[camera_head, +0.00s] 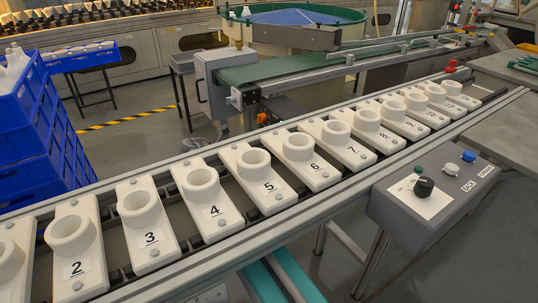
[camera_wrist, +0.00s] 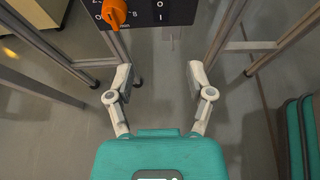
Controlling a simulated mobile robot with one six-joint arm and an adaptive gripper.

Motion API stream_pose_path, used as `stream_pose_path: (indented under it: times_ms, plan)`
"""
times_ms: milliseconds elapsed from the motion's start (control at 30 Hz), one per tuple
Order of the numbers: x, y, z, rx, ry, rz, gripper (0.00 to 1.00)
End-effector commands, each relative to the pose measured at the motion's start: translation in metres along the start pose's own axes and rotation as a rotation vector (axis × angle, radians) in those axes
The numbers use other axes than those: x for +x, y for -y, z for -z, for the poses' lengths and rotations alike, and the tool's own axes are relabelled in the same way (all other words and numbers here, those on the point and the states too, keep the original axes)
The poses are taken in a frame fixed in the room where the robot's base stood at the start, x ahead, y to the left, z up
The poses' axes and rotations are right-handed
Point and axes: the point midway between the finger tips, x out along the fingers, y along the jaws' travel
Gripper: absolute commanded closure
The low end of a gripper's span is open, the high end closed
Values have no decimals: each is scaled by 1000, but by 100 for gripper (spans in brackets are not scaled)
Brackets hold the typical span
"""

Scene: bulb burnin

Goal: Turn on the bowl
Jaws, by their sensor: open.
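The bowl (camera_head: 300,17) appears to be the round green-rimmed feeder with a blue inside at the top of the head view. An orange knob (camera_wrist: 115,14) sits on a dark panel (camera_wrist: 176,13) at the top edge of the wrist view. The panel has white marks, with O and I to the right of the knob; its upper part is cut off. My gripper (camera_wrist: 160,82) is open and empty, its fingers spread below the panel and apart from it. My gripper is not clearly seen in the head view.
A row of numbered white holders (camera_head: 207,207) runs along a conveyor. A grey control box (camera_head: 435,190) with a black knob and several buttons stands at the right. Blue crates (camera_head: 45,130) are stacked at the left. Metal legs (camera_wrist: 243,45) flank the gripper in the wrist view.

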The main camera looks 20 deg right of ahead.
Motion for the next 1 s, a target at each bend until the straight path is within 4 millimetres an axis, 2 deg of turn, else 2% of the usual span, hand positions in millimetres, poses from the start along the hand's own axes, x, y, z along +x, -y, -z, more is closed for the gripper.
stream_pose_path:
  times_ms: [267, 733, 1000]
  plan:
    - [30, 0, 3, 1, 0, 1, 31]
    - [101, 0, 3, 1, 0, 1, 31]
    - [125, 0, 2, 0, 0, 0, 31]
